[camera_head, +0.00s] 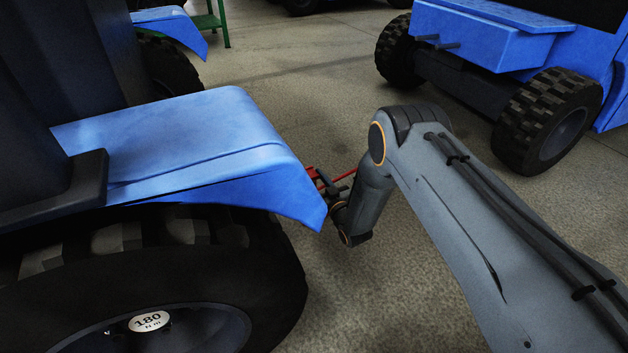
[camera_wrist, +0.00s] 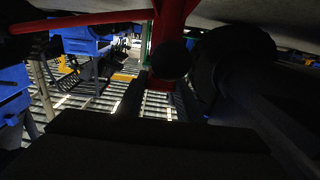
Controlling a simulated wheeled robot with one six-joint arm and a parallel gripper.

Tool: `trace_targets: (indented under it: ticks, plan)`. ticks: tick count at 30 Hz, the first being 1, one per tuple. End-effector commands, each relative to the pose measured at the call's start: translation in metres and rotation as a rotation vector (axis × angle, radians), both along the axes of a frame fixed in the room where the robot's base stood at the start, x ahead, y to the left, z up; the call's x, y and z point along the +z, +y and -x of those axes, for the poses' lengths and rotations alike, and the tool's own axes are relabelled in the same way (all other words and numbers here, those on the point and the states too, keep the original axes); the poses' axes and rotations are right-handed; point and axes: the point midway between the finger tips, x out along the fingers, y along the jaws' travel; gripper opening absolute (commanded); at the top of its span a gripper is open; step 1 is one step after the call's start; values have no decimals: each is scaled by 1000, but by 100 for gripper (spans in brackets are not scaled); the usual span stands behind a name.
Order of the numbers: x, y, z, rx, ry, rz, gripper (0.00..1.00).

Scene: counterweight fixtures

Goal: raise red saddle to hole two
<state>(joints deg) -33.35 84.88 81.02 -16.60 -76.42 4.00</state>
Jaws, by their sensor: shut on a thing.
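A red metal part (camera_head: 316,178), which I take for the red saddle, shows only in small part beyond the tip of the blue fender in the head view. A thin red bar (camera_head: 344,175) runs from it to the right, behind my arm. In the wrist view a red upright (camera_wrist: 172,28) and a red bar (camera_wrist: 85,20) are close, with a dark round knob (camera_wrist: 169,59) in front of the upright. My gripper (camera_head: 331,190) is at the red part and shut on it, but the grip itself is too small and dark to make out. No holes can be made out.
The blue fender (camera_head: 200,135) and the large black tyre (camera_head: 130,270) stand close on the left, with the fender tip near my wrist. Another blue vehicle (camera_head: 490,40) stands at the back right. The concrete floor between them is clear.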

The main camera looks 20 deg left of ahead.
Motion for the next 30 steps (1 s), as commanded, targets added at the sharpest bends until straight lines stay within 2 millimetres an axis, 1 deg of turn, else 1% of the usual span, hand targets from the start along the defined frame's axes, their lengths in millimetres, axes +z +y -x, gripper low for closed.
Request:
trace_targets:
  ticks: [1, 4, 13, 14, 15, 17, 26, 30]
  plan:
    - [10, 0, 1, -1, -1, -1, 0]
    - [18, 0, 1, 0, -1, -1, 0]
    - [17, 0, 0, 0, -1, -1, 0]
    - [17, 0, 0, 0, -1, -1, 34]
    - [17, 0, 0, 0, -1, -1, 41]
    - [17, 0, 0, 0, -1, -1, 51]
    - [17, -1, 0, 0, 0, 0, 52]
    - [18, -9, 7, -1, 1, 2, 52]
